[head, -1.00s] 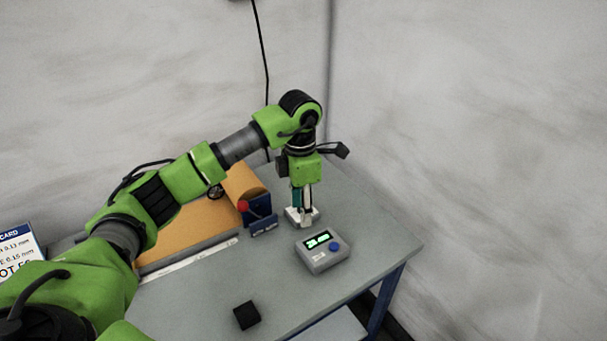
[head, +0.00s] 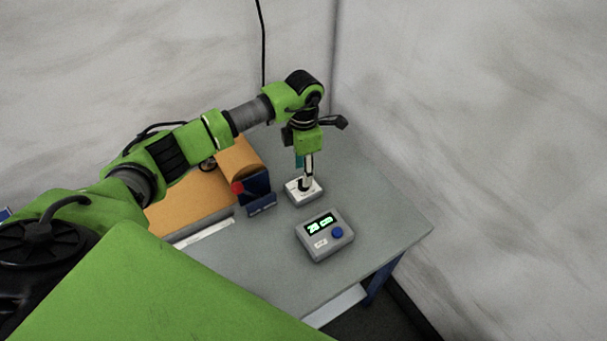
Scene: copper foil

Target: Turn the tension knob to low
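My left gripper (head: 306,178) points straight down over a small white box (head: 303,194) with a dark part on its top. The fingertips are at or just above that dark part; whether they touch it I cannot tell. The fingers look close together, but their gap does not show. A grey box (head: 325,240) with a lit green display and a blue knob (head: 337,232) stands in front. A red knob (head: 237,187) shows by a dark blue stand (head: 256,185). No low marking is legible. My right gripper is out of view.
The grey table (head: 262,262) has free room in front and to the right. An orange-brown roll and sheet (head: 195,208) lie behind to the left, with a white strip along the edge. Pale walls stand behind the table.

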